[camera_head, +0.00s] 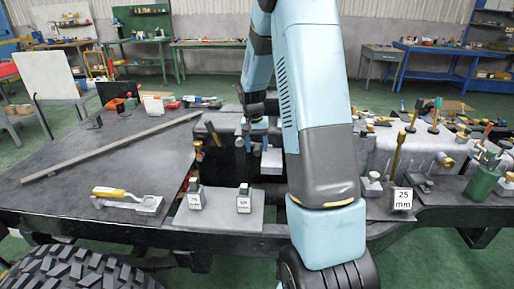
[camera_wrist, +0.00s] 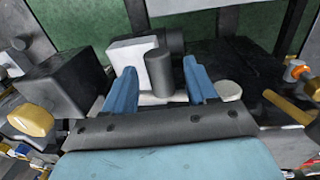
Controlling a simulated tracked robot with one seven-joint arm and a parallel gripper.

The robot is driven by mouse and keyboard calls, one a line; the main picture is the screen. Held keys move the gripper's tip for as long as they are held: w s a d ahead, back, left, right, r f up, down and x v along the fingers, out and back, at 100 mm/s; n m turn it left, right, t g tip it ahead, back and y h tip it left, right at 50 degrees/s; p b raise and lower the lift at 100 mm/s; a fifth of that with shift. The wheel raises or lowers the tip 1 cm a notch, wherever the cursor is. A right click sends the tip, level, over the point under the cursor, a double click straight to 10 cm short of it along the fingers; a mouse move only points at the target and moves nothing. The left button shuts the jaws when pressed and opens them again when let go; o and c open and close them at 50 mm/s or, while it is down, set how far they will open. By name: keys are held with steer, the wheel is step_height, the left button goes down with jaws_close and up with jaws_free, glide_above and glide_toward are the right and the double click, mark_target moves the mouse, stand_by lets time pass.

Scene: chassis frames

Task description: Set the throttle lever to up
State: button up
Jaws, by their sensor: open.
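My gripper (camera_wrist: 162,71) is open in the wrist view, its two blue fingers apart. A grey upright cylinder (camera_wrist: 164,76) stands between or just beyond the fingertips, in front of a white block (camera_wrist: 130,53); I cannot tell whether either finger touches it. No readable label marks the throttle lever; the grey cylinder may be its grip, but I cannot be sure. In the head view my gripper (camera_head: 258,127) is low over the middle of the chassis, partly hidden by my arm. A white block (camera_head: 271,161) is below it. The lever's position cannot be read.
Two small labelled blocks (camera_head: 194,198) (camera_head: 243,201) stand on a front plate. A yellow-handled tool (camera_head: 117,193) lies at left and a long bar (camera_head: 112,147) behind it. A "25 mm" sign (camera_head: 402,199) and a green cup (camera_head: 481,184) stand at right. A dark box (camera_wrist: 65,90) is left of my fingers.

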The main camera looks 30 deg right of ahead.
steer(key=shift+f, duration=0.45)
jaws_close()
stand_by(0.3)
